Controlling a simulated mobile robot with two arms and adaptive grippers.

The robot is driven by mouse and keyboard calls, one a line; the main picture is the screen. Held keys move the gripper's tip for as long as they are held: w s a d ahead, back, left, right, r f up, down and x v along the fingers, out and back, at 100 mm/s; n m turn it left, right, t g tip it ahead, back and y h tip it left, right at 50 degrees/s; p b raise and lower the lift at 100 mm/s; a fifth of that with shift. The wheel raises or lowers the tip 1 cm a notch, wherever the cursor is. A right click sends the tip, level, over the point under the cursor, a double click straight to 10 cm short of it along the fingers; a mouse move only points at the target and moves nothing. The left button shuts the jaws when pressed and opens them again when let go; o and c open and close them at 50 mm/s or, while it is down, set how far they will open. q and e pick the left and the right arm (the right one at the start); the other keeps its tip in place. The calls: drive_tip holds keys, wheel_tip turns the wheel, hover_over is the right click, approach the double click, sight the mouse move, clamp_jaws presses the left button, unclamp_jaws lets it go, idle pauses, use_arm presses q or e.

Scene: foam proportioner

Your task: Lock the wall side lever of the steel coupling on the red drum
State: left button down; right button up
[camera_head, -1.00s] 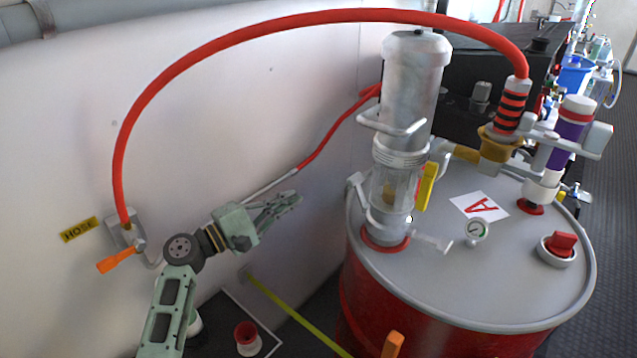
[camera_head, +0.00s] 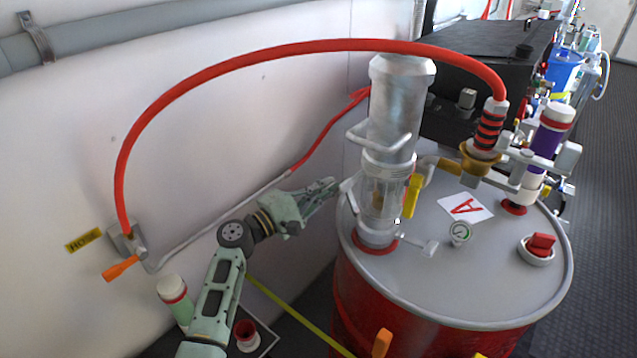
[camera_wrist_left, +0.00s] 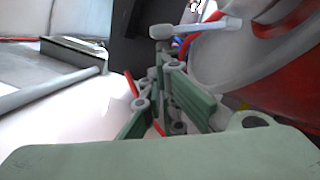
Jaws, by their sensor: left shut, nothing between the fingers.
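The red drum (camera_head: 375,313) has a grey lid. The steel coupling (camera_head: 375,230) sits on the lid's wall side, under a tall silver and clear cylinder. Its wall side lever (camera_head: 351,186) sticks out to the left, at an angle. A second lever (camera_head: 429,246) points right, low over the lid. My left gripper (camera_head: 333,187) is shut and empty, between wall and drum, with its tips close to the wall side lever. Contact cannot be told. In the wrist view a pale lever (camera_wrist_left: 205,27) shows just beyond the fingers (camera_wrist_left: 165,100). My right gripper is not in view.
A red hose (camera_head: 270,50) arches overhead from the wall outlet with an orange handle (camera_head: 121,268). A yellow handle (camera_head: 412,195) stands right of the cylinder. A gauge (camera_head: 460,232) and red knob (camera_head: 540,246) sit on the lid. The wall closely borders my left arm.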

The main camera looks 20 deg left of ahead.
use_arm(q)
drive_tip(key=shift+f, duration=0.1)
drive_tip(key=shift+s+d+r+m+g, duration=0.1)
drive_tip(key=shift+d+r+m+g, duration=0.15)
drive_tip(key=shift+r+m, duration=0.35)
drive_tip(key=shift+s+d+r+m+g, duration=0.15)
drive_tip(key=shift+d+r+m, duration=0.2)
drive_tip(key=shift+m, duration=0.35)
drive_tip(key=shift+w+f+b, duration=0.1)
drive_tip(key=shift+w+b, duration=0.05)
drive_tip(key=shift+b, duration=0.25)
